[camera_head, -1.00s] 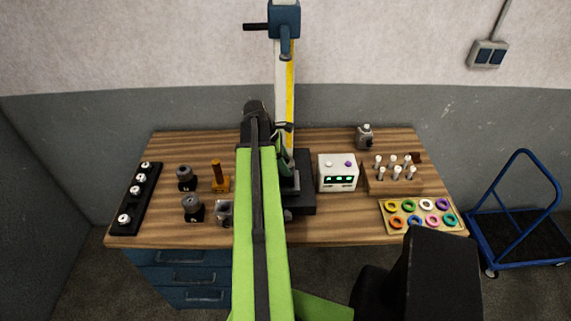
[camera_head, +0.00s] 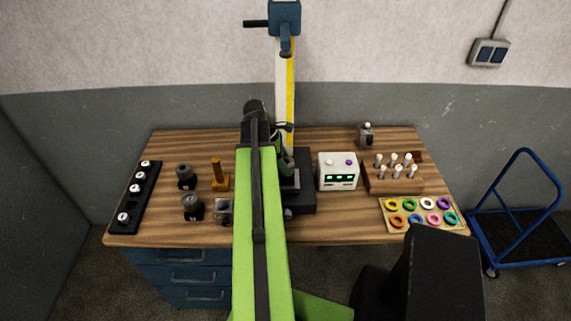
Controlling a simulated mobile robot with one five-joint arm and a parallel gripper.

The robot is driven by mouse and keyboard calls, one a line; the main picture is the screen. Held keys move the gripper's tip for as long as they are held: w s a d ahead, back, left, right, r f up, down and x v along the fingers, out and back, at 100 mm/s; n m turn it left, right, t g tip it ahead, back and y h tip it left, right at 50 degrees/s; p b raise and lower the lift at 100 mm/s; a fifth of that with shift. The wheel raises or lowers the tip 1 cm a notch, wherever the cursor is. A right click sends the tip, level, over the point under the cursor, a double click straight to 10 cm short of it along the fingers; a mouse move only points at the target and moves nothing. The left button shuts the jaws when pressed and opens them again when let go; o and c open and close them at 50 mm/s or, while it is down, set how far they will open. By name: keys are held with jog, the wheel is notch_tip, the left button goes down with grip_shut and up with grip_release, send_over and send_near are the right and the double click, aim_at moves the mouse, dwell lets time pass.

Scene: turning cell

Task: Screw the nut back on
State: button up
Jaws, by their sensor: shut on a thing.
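My green arm (camera_head: 258,230) reaches over the middle of the bench, with its black far joint (camera_head: 256,112) in front of the press column. My gripper and whatever is in its jaws are hidden behind the arm. I cannot make out a nut for certain. An orange post on a base (camera_head: 217,175) stands upright left of the arm. A small grey block with a round opening (camera_head: 223,211) sits in front of it, close to the arm's left edge.
The press (camera_head: 305,185) stands behind and right of my arm. A white box with green displays (camera_head: 338,172), a peg rack (camera_head: 395,180) and a tray of coloured rings (camera_head: 424,230) are to the right. Dark round fixtures (camera_head: 193,206) and a black strip (camera_head: 134,200) are left.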

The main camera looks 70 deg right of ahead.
jog(key=shift+f+b, duration=0.5)
dwell(0.3)
jog(key=o, duration=1.6)
jog(key=p+v, duration=1.6)
jog(key=v, duration=0.1)
jog(key=shift+r, duration=0.2)
jog(key=shift+w+a, duration=0.1)
